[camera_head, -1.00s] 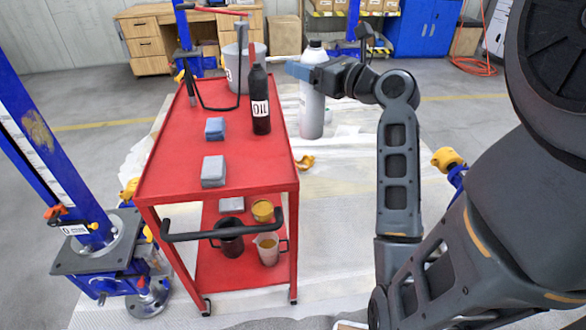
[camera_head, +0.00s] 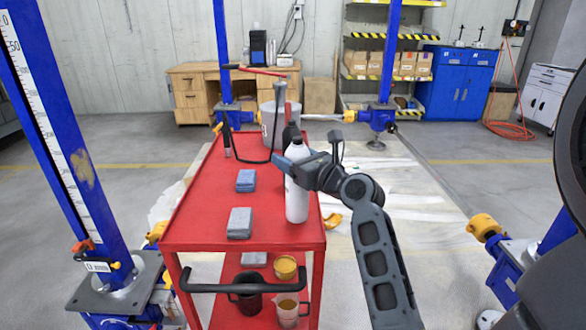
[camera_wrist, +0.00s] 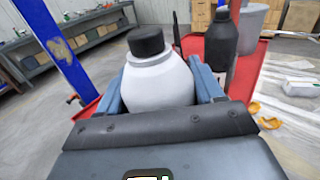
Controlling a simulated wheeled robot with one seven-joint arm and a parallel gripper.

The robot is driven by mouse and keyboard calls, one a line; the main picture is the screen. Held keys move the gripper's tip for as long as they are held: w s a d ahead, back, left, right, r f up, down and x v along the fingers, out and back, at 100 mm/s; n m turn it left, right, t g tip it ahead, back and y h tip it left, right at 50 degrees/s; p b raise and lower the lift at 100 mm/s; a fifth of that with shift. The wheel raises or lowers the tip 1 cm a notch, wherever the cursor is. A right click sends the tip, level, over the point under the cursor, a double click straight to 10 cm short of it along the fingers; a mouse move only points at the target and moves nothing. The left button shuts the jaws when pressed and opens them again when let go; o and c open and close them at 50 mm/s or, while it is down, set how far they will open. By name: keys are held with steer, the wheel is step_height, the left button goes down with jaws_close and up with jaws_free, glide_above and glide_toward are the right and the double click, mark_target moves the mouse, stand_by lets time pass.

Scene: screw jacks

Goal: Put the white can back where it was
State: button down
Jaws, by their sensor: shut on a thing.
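The white can (camera_head: 297,190) is a tall white bottle with a dark cap, upright over the right edge of the red cart's top (camera_head: 200,205). My gripper (camera_head: 296,166) is shut around its upper part, coming from the right. In the wrist view, the white can (camera_wrist: 158,82) stands between the two blue fingers (camera_wrist: 160,90). I cannot tell whether its base touches the cart top. A black oil bottle (camera_wrist: 221,42) stands behind it on the cart; in the head view it is mostly hidden by the can.
Two grey-blue folded cloths (camera_head: 239,223) (camera_head: 246,180) lie left of the can. A grey bucket (camera_head: 268,118) with a hose stands at the cart's far end. Blue lift posts (camera_head: 60,140) flank the cart. The front right of the cart top is clear.

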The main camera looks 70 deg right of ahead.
steer(key=shift+f, duration=1.3)
steer(key=shift+c, duration=0.8)
jaws_free()
steer(key=b+v, duration=0.1)
steer(key=v, duration=1.1)
